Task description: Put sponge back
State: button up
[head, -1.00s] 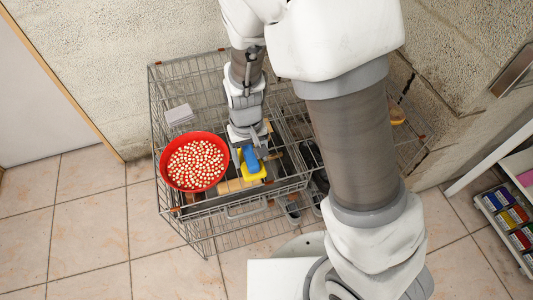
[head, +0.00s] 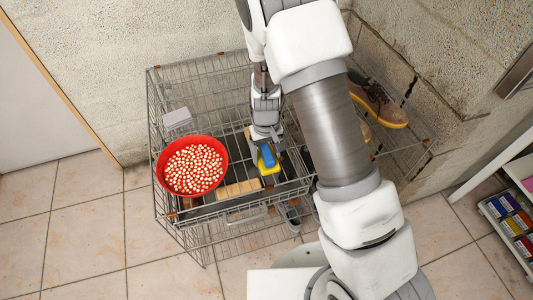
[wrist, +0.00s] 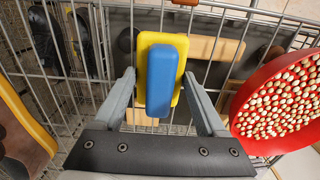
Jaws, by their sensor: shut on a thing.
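The sponge (head: 268,157), a blue block against a wider yellow slab, is held at my gripper (head: 265,140) above the right part of the wire basket. In the wrist view the sponge (wrist: 160,75) lies between the two fingers of my gripper (wrist: 160,80), whose tips reach the yellow edges. My gripper is shut on it. Whether the blue and yellow parts are joined cannot be told. The wire basket (head: 205,222) stands against the wall, and part of its right side is hidden by my arm.
A red bowl of pale round pieces (head: 158,180) sits on the basket's left, close to the sponge. A grey-white block (head: 177,118) lies behind it. A wooden piece (head: 238,190) lies below. Brown shoes (head: 377,100) rest at the right, beside the rough wall.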

jog(key=o, duration=1.1)
jog(key=shift+o, duration=0.2)
notch_tip(320, 180, up, 12)
jog(key=p, duration=0.3)
notch_tip(320, 180, up, 17)
jog(key=m+t+y, duration=0.1)
jog(key=m+t, duration=0.1)
send_over(266, 151)
jog(key=s+d, duration=0.6)
jog(key=s+d+r+t, duration=0.1)
jog(key=s+d+r, duration=0.2)
jog(key=s, duration=0.3)
jog(key=s+d+r+m+t+h, duration=0.1)
jog(key=s+d+r+t, duration=0.1)
jog(key=s, duration=0.4)
notch_tip(266, 151, up, 3)
jog(key=shift+s+d+f+t, duration=0.2)
jog(key=shift+s+d+t, duration=0.15)
jog(key=shift+d, duration=0.45)
jog(key=shift+r, duration=0.1)
notch_tip(266, 151, up, 7)
jog(key=p, duration=0.7)
jog(key=shift+r, duration=0.2)
